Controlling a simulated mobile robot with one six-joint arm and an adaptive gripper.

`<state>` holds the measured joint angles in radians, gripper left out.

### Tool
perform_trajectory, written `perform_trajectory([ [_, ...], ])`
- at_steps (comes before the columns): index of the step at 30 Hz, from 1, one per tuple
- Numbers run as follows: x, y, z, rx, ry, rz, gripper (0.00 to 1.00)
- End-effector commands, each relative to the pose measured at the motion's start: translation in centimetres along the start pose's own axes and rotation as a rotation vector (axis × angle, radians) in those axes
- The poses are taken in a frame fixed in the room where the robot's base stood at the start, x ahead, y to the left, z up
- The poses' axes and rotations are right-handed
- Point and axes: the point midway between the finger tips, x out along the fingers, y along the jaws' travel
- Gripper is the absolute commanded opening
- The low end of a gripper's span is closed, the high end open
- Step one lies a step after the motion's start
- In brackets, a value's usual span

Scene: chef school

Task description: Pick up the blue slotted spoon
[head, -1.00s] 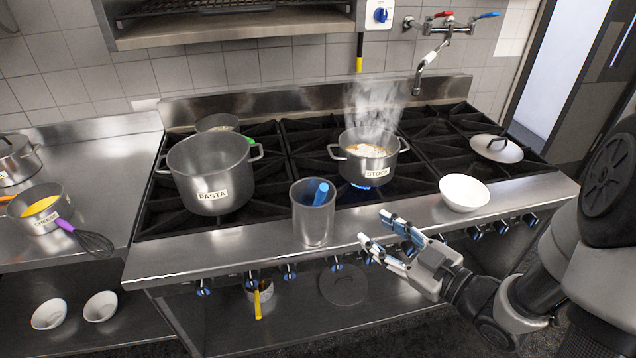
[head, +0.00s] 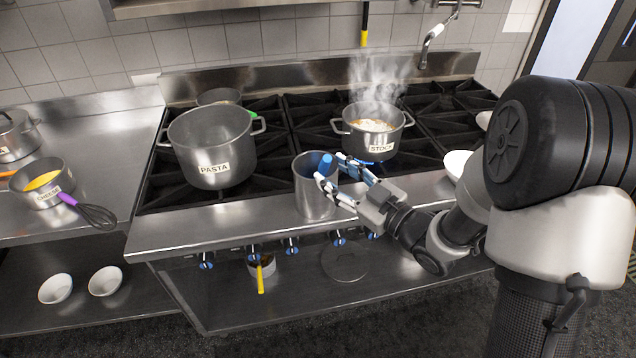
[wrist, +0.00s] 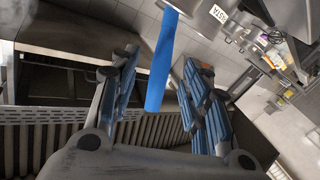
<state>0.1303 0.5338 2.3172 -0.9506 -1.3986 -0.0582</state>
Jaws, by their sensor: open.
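The blue slotted spoon's handle (head: 325,163) sticks up out of a tall metal canister (head: 309,199) on the stove's front ledge; its lower part is hidden inside. My gripper (head: 332,172) is open at the canister's right side, near the top of the handle. In the wrist view the blue handle (wrist: 162,60) appears upright between the two blue-padded fingers of my gripper (wrist: 160,85), a little beyond or level with the tips. I cannot tell whether a finger touches it.
A steaming stock pot (head: 372,131) stands on a burner behind my gripper. The large pasta pot (head: 213,148) is to the left. A white bowl (head: 456,163) sits on the ledge to the right, partly hidden by my arm.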

Motion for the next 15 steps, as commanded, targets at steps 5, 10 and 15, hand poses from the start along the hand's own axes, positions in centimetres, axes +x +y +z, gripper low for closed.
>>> perform_trajectory([
  [5, 2.8, -0.3, 0.8, -0.002, 0.003, -0.005, 0.43],
  [10, 4.5, -0.1, 0.7, -0.001, 0.001, -0.002, 0.43],
  [15, 4.6, -0.1, 0.6, 0.0, 0.0, 0.0, 0.43],
])
